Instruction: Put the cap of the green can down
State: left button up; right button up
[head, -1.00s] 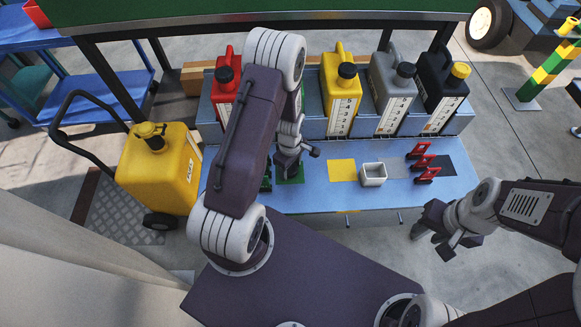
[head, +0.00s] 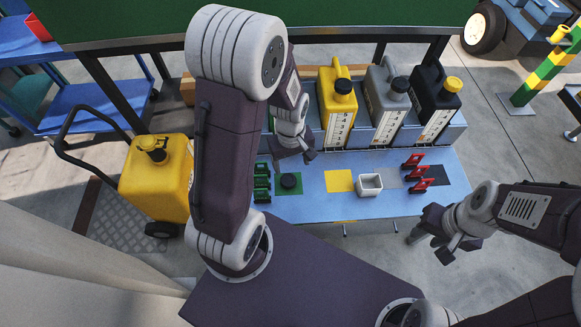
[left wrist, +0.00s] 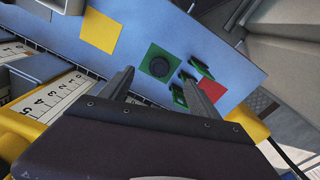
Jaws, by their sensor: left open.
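A round black cap (head: 290,181) lies on the green square (head: 297,190) on the blue bench. The cap also shows in the left wrist view (left wrist: 159,67), flat on the green square. My left gripper (head: 296,158) is open and empty, raised above and behind the cap; its two fingers (left wrist: 160,85) stand apart in the left wrist view.
Green clips (head: 262,182) stand close left of the cap. A white open box (head: 370,184) sits beside the yellow square (head: 340,181). Red clips (head: 416,172) stand further right. Yellow (head: 337,105), grey (head: 388,105) and black (head: 432,100) cans fill the rack behind.

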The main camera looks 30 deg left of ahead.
pick_arm(q)
jog(key=s+d+r+m, duration=0.3)
jog(key=s+r+m, duration=0.2)
jog(key=m, duration=0.4)
jog(key=shift+s+t, duration=0.3)
jog(key=shift+t, duration=0.1)
